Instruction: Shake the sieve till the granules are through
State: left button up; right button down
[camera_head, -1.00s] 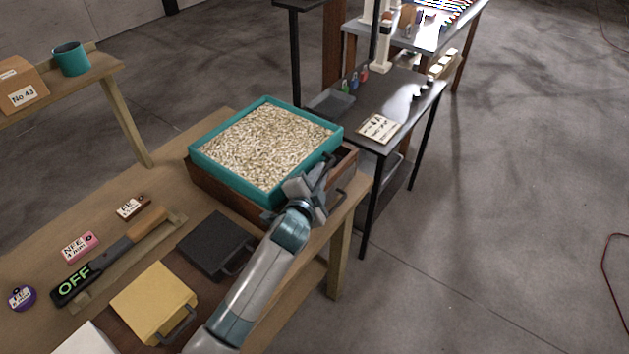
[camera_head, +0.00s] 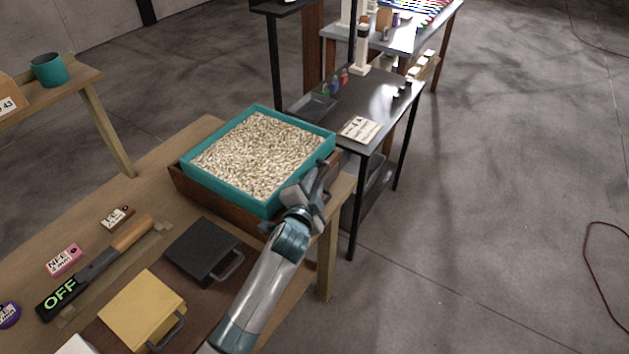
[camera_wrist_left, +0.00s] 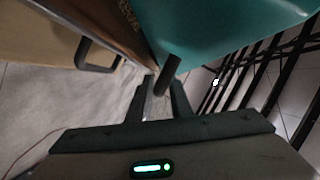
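The sieve (camera_head: 221,188) is a square teal frame full of pale granules (camera_head: 262,152). It sits over a brown wooden box (camera_head: 216,202) on the bench, slightly askew to it. My left gripper (camera_head: 313,184) is at the sieve's near right corner. In the left wrist view the sieve's teal wall (camera_wrist_left: 215,30) is at the top, and its dark handle (camera_wrist_left: 172,70) is between the fingers (camera_wrist_left: 161,90), which look closed on it. The box's inside is mostly hidden under the sieve. My right gripper is not in view.
On the wooden bench (camera_head: 165,160) lie a black case (camera_head: 200,250), a yellow case (camera_head: 140,308) and a switch bar marked OFF (camera_head: 62,293). A wire handle (camera_wrist_left: 97,55) projects from the box.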

pick_arm(q)
jog(key=shift+s, duration=0.15)
jog(key=shift+s+a+r, duration=0.1)
jog(key=shift+s+a, duration=0.05)
jog(key=shift+s, duration=0.35)
jog(key=b+v, duration=0.4)
jog(key=v, duration=1.2)
jog(key=shift+a, duration=0.1)
